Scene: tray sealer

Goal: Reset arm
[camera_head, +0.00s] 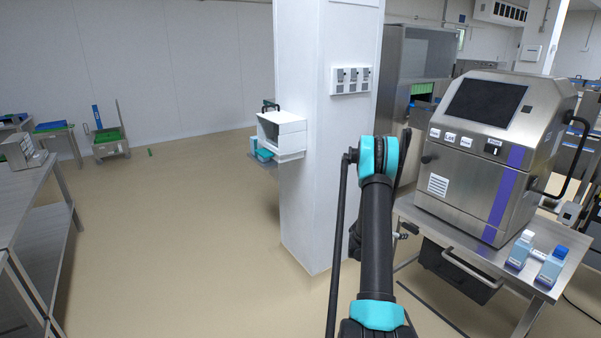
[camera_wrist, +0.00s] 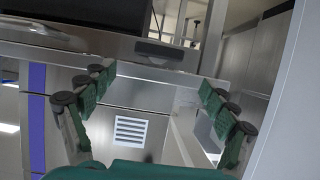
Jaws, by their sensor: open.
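My arm rises through the middle of the head view and bends at a teal joint. My gripper is mostly hidden behind the arm there. In the wrist view my gripper (camera_wrist: 153,100) is open, with its two green-padded fingers wide apart and nothing between them. Beyond the fingers the wrist view shows the steel machine's face with a white vent (camera_wrist: 130,131) and a purple stripe (camera_wrist: 37,120). The same machine (camera_head: 465,180) stands on a steel table at the right of the head view, with a dark screen and a row of labelled buttons.
A white pillar (camera_head: 312,200) stands close left of my arm, with a white box (camera_head: 282,132) on its side. Two bottles (camera_head: 520,250) (camera_head: 551,266) stand on the table's front right. A steel table (camera_head: 35,190) is at far left. The floor (camera_head: 170,230) between is clear.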

